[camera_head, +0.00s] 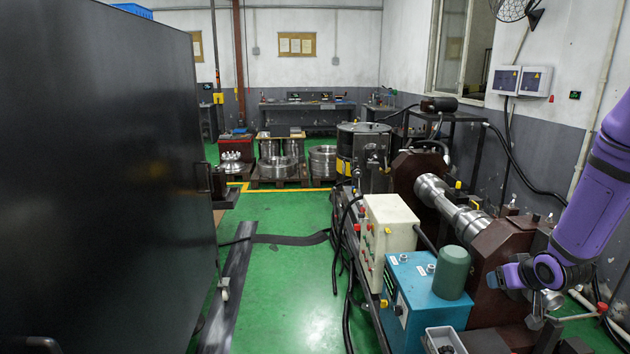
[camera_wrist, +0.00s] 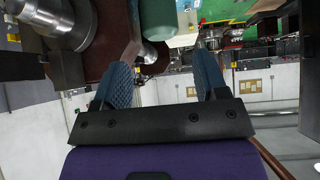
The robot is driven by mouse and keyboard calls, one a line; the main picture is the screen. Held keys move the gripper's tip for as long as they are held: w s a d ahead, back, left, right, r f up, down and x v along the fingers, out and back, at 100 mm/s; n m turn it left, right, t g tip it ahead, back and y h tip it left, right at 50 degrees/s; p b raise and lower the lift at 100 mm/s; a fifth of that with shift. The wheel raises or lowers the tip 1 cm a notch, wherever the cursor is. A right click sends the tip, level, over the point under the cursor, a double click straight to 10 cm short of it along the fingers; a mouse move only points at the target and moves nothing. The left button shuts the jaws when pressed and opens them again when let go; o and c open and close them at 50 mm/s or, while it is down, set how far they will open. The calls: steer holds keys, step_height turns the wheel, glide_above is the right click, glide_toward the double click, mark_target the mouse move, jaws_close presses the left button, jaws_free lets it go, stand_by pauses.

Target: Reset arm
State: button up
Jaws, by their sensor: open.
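My gripper shows in the wrist view (camera_wrist: 163,80), with its two blue ribbed fingers spread apart and nothing between them. In the head view my purple arm comes in from the right edge, and its end hangs beside the right side of the hydraulic fixture (camera_head: 506,240). The fingers are hard to make out there. The fixture has brown end blocks with a shiny metal cylinder (camera_head: 452,208) lying between them. In the wrist view, which looks upside down, the metal cylinder (camera_wrist: 68,22) is at the upper left, apart from the fingers.
A cream control box (camera_head: 388,232) and a blue box (camera_head: 425,290) with a green cylinder (camera_head: 453,272) stand in front of the fixture. A large dark cabinet (camera_head: 100,180) fills the left. Hoses hang near the boxes.

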steer(key=s+a+r+g+h, duration=0.1)
steer(key=s+a+r, duration=0.3)
steer(key=r, duration=0.6)
steer(key=s+a+r+g+h, duration=0.1)
steer(key=s+a+r, duration=0.3)
steer(key=r, duration=0.5)
steer(key=s+a+r, duration=0.3)
steer(key=s, duration=0.4)
steer(key=s+a+r+g+y, duration=0.1)
steer(key=s+a+r, duration=0.2)
steer(key=s, duration=0.3)
steer(key=s+a+r+y, duration=0.1)
steer(key=s+a+r, duration=0.2)
steer(key=s+a, duration=0.2)
steer(key=s, duration=0.2)
steer(key=shift+s+r+g, duration=0.3)
steer(key=shift+s+r, duration=0.05)
steer(key=shift+r, duration=0.05)
